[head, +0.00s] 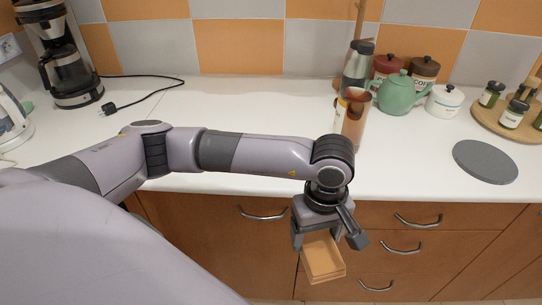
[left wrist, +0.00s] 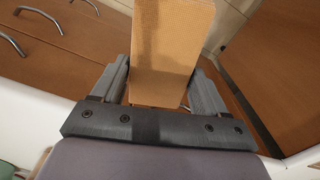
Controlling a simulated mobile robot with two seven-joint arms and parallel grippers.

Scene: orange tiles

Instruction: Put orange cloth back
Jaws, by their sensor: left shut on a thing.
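The orange cloth (head: 323,262) is a flat, folded, tan-orange rectangle. My left gripper (head: 318,238) is shut on one end of it and holds it in the air in front of the drawer fronts, below the countertop edge. In the left wrist view, the cloth (left wrist: 172,45) sticks out from between the two grey fingers of the left gripper (left wrist: 160,85) and has a ribbed weave. The end of the cloth near the palm is partly hidden by the fingers in the head view. My right gripper is in neither view.
Brown drawers with metal handles (head: 418,221) lie below the white countertop (head: 240,105). On the counter stand a green teapot (head: 395,94), a brown glass-like vessel (head: 353,122), a grey round mat (head: 485,161), a spice tray (head: 490,117) and a coffee maker (head: 65,60). The counter's middle is clear.

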